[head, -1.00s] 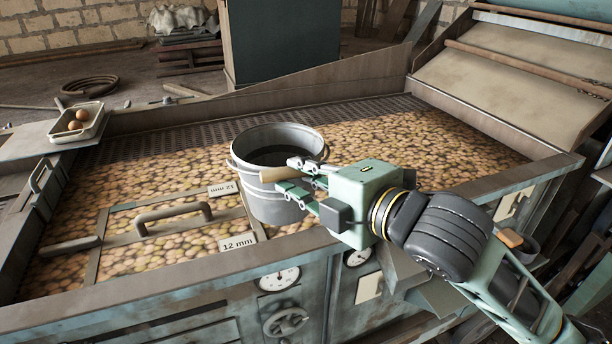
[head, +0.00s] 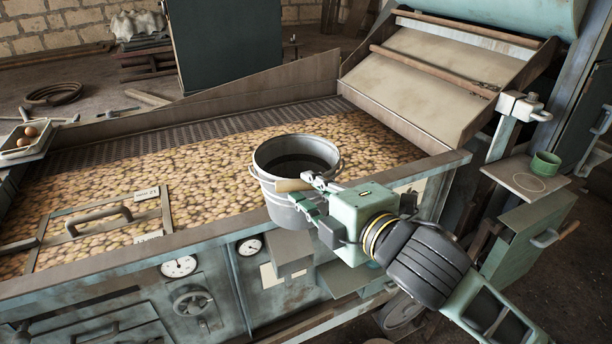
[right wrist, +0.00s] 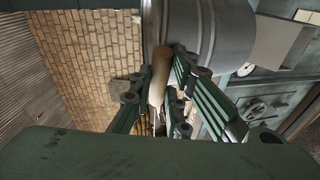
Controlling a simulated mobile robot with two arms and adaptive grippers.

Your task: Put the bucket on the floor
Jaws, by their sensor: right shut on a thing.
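The grey metal bucket (head: 284,211) is upright in the head view, at the front edge of the machine's bed of round brown pieces. Its inside looks dark. In the right wrist view the bucket (right wrist: 212,40) is at the top, with the wooden grip (right wrist: 160,75) between the fingers of my right gripper (right wrist: 160,100). I cannot tell how high the bucket is above the bed. My left gripper is not in view.
The machine's front rail (head: 110,272) runs below the bed, with gauges and a handwheel (head: 194,302). A green cup (head: 545,164) stands on a small shelf at the right. Dark floor shows behind the machine.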

